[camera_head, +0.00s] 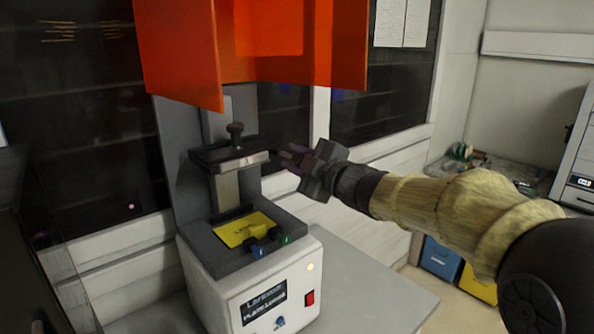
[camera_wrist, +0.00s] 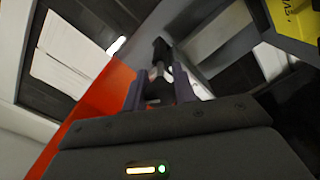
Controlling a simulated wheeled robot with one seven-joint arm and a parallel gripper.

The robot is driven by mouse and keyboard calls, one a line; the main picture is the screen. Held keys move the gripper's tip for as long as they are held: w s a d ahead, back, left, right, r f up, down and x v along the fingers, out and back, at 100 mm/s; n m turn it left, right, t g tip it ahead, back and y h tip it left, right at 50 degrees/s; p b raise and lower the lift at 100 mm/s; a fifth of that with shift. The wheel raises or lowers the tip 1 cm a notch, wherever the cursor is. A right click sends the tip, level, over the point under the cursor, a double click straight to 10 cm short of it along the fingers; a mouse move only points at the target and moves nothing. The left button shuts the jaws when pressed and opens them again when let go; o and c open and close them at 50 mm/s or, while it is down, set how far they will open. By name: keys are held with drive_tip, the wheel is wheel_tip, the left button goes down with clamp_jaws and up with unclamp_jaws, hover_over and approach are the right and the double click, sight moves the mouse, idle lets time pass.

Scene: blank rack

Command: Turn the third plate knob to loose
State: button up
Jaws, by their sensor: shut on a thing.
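A white and grey bench machine (camera_head: 210,290) stands at the left in the head view, with a dark label whose text I cannot fully read. A blue knob (camera_head: 280,322) is low on its front panel. A blue knob (camera_head: 257,251) and a green knob (camera_head: 284,239) sit at the front edge of its yellow plate (camera_head: 232,231). A black knob (camera_head: 235,129) tops the press head (camera_head: 232,156). My gripper (camera_head: 287,160) is just right of the press head. In the wrist view its fingers (camera_wrist: 160,92) are shut on a small dark part. I cannot tell which knob is the third.
An orange shield (camera_head: 250,45) hangs above the machine. A red switch (camera_head: 309,298) is on the front panel. The grey table top (camera_head: 370,290) is clear at the right. Blue (camera_head: 441,257) and yellow (camera_head: 478,285) bins stand beyond it.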

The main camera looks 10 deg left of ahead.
drive_tip(key=n+b, duration=0.2)
drive_tip(key=n, duration=0.1)
drive_tip(key=shift+n, duration=0.4)
drive_tip(key=shift+r+n+b, duration=0.1)
drive_tip(key=shift+n+b, duration=1)
drive_tip(key=shift+n, duration=0.4)
drive_tip(key=o, duration=1)
drive_tip(key=shift+a, duration=0.1)
drive_tip(key=shift+s, duration=0.1)
